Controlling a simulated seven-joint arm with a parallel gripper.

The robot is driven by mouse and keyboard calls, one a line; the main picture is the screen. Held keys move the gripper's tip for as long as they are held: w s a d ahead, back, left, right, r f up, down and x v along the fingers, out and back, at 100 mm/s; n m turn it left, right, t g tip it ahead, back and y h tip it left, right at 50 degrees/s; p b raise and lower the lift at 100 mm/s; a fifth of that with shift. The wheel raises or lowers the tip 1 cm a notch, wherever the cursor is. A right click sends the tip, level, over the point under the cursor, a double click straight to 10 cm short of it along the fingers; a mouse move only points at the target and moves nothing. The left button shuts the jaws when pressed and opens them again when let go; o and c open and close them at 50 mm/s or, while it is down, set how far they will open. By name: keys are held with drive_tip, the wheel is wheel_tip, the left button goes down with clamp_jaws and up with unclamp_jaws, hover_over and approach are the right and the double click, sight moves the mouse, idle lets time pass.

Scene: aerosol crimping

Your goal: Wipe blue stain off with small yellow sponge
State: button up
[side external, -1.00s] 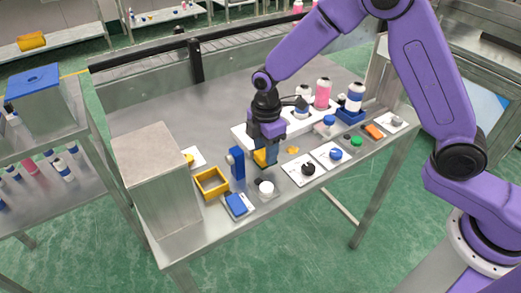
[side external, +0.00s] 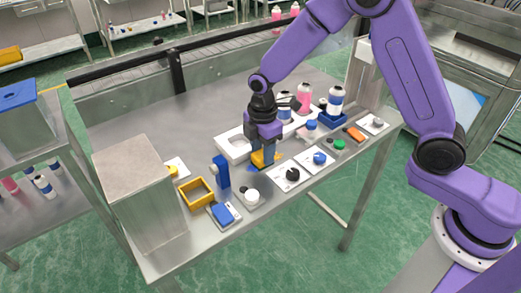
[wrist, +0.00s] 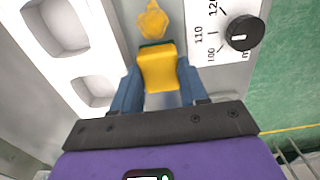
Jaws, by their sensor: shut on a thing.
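My gripper (wrist: 163,90) is shut on the small yellow sponge (wrist: 158,68), which shows a dark green edge at its far end. In the side external view the sponge (side external: 260,158) is low at the table top; I cannot tell whether it touches. A yellow stain (wrist: 153,20) lies just beyond the sponge's far end.
A white tray with recesses (wrist: 75,62) lies beside the gripper. Cards with knobs (side external: 291,175) line the front edge. A blue upright block (side external: 222,172), a yellow open box (side external: 196,192) and a blue pad (side external: 222,213) stand to the left. Bottles (side external: 304,97) stand behind.

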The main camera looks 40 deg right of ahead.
drive_tip(key=shift+a, duration=3.1)
drive_tip(key=shift+d, duration=3.2)
drive_tip(key=shift+f, duration=0.1)
drive_tip(key=shift+a, duration=0.15)
drive_tip(key=shift+a, duration=0.5)
drive_tip(key=shift+c, duration=0.4)
drive_tip(key=shift+a, duration=2.45)
drive_tip(key=shift+d, duration=0.1)
